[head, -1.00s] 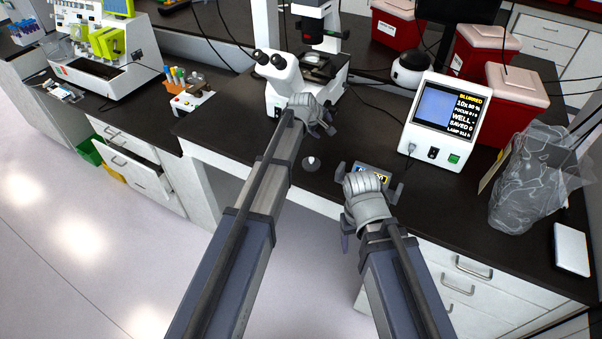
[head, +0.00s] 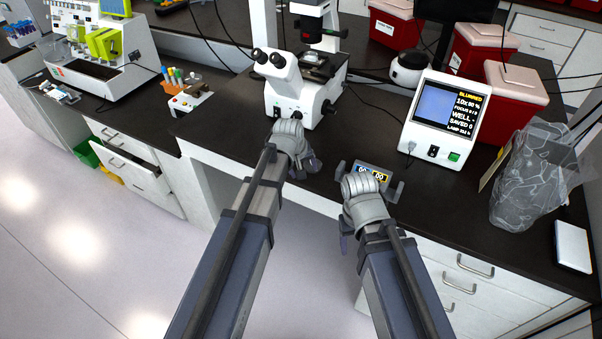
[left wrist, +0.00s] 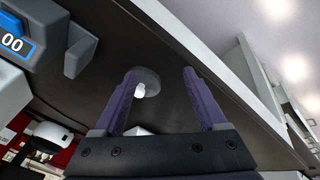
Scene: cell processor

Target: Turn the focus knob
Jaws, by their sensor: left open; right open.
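A dark microscope knob (head: 328,107) is on the right side of the white microscope (head: 294,88). A round grey disc (left wrist: 150,78) with a small white top lies on the bench in the left wrist view. I cannot tell which of the two is the focus knob. My left gripper (head: 305,170) is open over the front of the bench and hides the disc in the head view. In the left wrist view its purple fingers (left wrist: 160,75) are apart and empty, the disc beyond them nearer one fingertip. My right gripper (head: 347,242) hangs at the bench's front edge, its fingers mostly hidden.
A small box with number displays (head: 372,172) sits behind my right wrist. A white monitor (head: 438,120) reads "BLURRED". A clear bag (head: 530,180) and red bins (head: 510,105) stand at the right. Open bench (head: 375,125) lies between microscope and monitor.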

